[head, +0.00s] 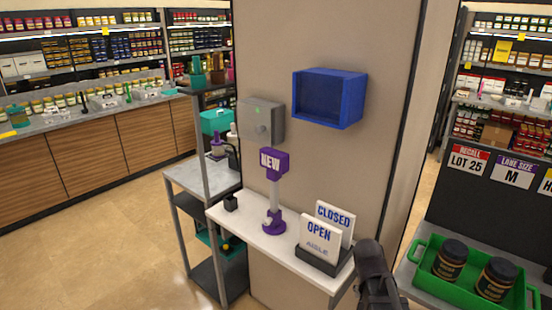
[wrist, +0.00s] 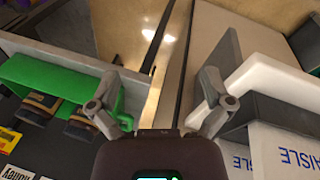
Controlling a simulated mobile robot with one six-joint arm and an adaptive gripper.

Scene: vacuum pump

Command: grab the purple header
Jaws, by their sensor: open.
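The purple header (head: 274,163), marked NEW, tops a pale post (head: 273,200) with a purple base (head: 273,222). This stand is upright on a white shelf (head: 245,226) against the beige pillar. In the wrist view my gripper (wrist: 157,105) is open, its two fingers wide apart with nothing between them. Part of my dark arm shows low in the head view, right of the stand and apart from it. The header is not in the wrist view.
A holder with OPEN (head: 318,238) and CLOSED (head: 335,220) cards stands right of the stand. A small black cup (head: 231,203) is left of it. A blue box (head: 330,97) and a grey box (head: 262,119) are on the pillar above. A green tray (head: 452,281) with dark jars is at right.

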